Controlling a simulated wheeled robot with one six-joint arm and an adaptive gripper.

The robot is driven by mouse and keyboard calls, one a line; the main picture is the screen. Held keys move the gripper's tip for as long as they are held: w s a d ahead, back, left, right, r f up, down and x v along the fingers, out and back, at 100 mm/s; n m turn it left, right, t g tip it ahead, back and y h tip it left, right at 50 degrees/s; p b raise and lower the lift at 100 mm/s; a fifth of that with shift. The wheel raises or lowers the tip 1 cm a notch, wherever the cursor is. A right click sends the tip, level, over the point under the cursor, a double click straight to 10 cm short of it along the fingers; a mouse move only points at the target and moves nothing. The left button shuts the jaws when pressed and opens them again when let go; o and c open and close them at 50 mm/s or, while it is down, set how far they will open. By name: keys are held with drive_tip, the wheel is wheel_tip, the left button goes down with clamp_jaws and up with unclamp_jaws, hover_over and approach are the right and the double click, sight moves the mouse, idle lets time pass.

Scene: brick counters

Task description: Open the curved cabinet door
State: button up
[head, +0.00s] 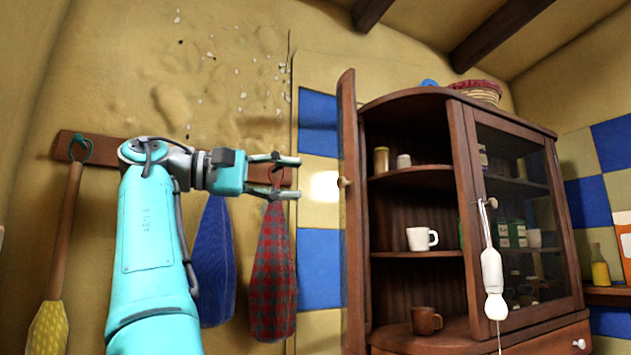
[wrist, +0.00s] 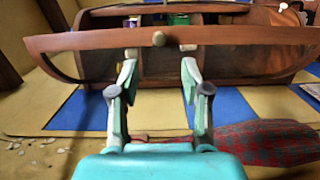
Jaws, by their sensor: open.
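The curved cabinet door (head: 349,120) stands swung out at the left side of the wooden cabinet (head: 460,110), seen nearly edge-on in the head view. Its pale round knob (head: 343,182) is on the side facing my gripper. My gripper (head: 294,177) is open and empty, left of the door and apart from it in the head view. In the wrist view the door (wrist: 240,38) spans the picture beyond my open gripper (wrist: 160,70). The knob (wrist: 158,38) lies just past the fingertips, roughly between them. Any contact cannot be told.
Shelves behind the door opening hold a white mug (head: 420,239), a brown mug (head: 426,320) and small jars. A white utensil (head: 492,270) hangs on the glass door (head: 520,200). A red checked cloth (head: 272,275) and a blue cloth (head: 214,265) hang near my arm.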

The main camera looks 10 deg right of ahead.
drive_tip(key=shift+s+a, duration=0.15)
drive_tip(key=shift+a, duration=1.4)
